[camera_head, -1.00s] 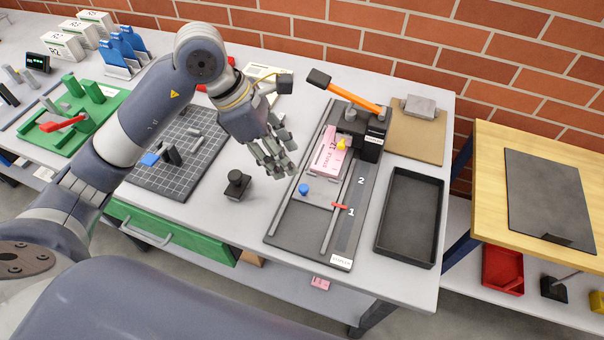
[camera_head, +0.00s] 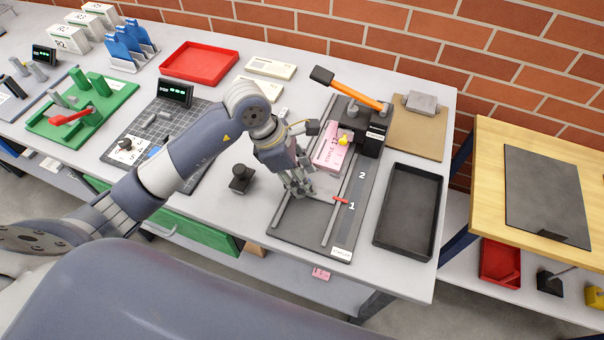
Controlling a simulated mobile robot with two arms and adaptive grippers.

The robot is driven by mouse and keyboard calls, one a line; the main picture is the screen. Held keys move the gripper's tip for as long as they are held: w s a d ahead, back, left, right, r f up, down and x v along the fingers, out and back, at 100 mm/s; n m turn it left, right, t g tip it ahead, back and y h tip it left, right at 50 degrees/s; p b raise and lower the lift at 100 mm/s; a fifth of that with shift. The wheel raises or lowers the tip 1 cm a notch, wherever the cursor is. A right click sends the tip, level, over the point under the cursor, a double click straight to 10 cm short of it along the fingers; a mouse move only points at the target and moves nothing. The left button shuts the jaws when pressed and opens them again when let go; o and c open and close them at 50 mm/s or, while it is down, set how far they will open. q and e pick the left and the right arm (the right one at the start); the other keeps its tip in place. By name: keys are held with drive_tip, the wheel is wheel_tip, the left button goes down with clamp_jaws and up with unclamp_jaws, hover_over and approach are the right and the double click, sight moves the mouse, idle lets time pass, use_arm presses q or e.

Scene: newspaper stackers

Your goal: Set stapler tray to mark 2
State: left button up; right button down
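The stapler (camera_head: 372,137) is black with an orange lever (camera_head: 345,89) and stands at the back of a dark base (camera_head: 312,241) with two rails. The grey tray (camera_head: 325,184) lies between the rails, with a pink booklet (camera_head: 329,150) at its back end. A red pointer (camera_head: 341,200) on the tray's right side sits beside the printed mark 1 (camera_head: 352,206). Mark 2 (camera_head: 362,175) is farther back toward the stapler. My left gripper (camera_head: 303,194) is down over the tray's front left part, where it hides the blue knob. Its finger opening is unclear. My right gripper is out of view.
A black stamp-like block (camera_head: 241,179) stands left of the base. An empty black tray (camera_head: 409,212) lies to its right. A brown board with a grey block (camera_head: 421,103) is behind that. A green fixture (camera_head: 84,110) and red tray (camera_head: 200,64) are farther left.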

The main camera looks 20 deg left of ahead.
sight(321, 152)
use_arm(q)
clamp_jaws()
drive_tip(key=w+b, duration=0.2)
drive_tip(key=w, duration=0.2)
drive_tip(key=w+b, duration=0.2)
drive_tip(key=w, duration=0.2)
drive_tip(key=shift+w+d+f+b, duration=0.15)
drive_tip(key=shift+d+b, duration=0.05)
drive_tip(key=shift+b, duration=0.2)
drive_tip(key=shift+w, duration=0.45)
drive_tip(key=shift+r, duration=0.25)
unclamp_jaws()
drive_tip(key=shift+w, duration=0.2)
